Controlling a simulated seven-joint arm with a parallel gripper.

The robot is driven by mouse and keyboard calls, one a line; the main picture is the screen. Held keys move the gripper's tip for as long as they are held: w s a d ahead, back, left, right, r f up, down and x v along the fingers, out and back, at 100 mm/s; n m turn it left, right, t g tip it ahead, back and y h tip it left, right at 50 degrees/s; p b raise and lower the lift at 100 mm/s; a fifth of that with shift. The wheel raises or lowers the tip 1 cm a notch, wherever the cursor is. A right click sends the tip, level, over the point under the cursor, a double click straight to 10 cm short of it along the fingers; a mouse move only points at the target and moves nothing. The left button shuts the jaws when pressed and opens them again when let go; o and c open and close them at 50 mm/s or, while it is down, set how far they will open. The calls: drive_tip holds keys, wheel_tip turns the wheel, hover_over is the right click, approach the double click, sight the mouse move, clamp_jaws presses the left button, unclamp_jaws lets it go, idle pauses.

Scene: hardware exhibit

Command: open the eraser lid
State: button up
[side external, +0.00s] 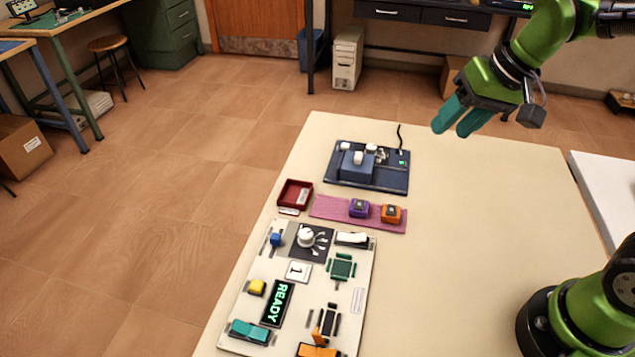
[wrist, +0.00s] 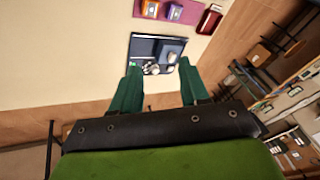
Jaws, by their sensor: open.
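No part is labelled as the eraser, so I cannot be sure which lid is meant. A dark blue board (side external: 340,183) at the far end of the table carries a raised blue box (side external: 355,172) with white knobs on and beside it. In the wrist view the board (wrist: 143,47) and its box (wrist: 173,47) lie beyond and between my fingertips. My gripper (side external: 451,129) has teal fingers spread apart and empty. It hangs in the air to the right of the board, well above the table and touching nothing. It also shows in the wrist view (wrist: 159,67).
A pink mat (side external: 330,208) holds a purple block (side external: 359,208) and an orange block (side external: 391,214). A dark red tray (side external: 294,194) sits left of it. A pale control panel (side external: 345,290) with a READY display is nearer. The table's right side (side external: 480,210) is bare.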

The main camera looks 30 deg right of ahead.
drive_tip(key=w+f+g, duration=0.1)
drive_tip(key=w+g, duration=0.1)
drive_tip(key=w, duration=0.8)
drive_tip(key=m+g+h, duration=0.2)
drive_tip(key=m+g, duration=0.1)
drive_tip(key=m, duration=0.2)
hover_over(359, 155)
drive_tip(key=shift+f, duration=0.8)
wheel_tip(359, 155, down, 16)
drive_tip(key=shift+f, duration=0.25)
drive_tip(key=shift+c, duration=0.4)
clamp_jaws()
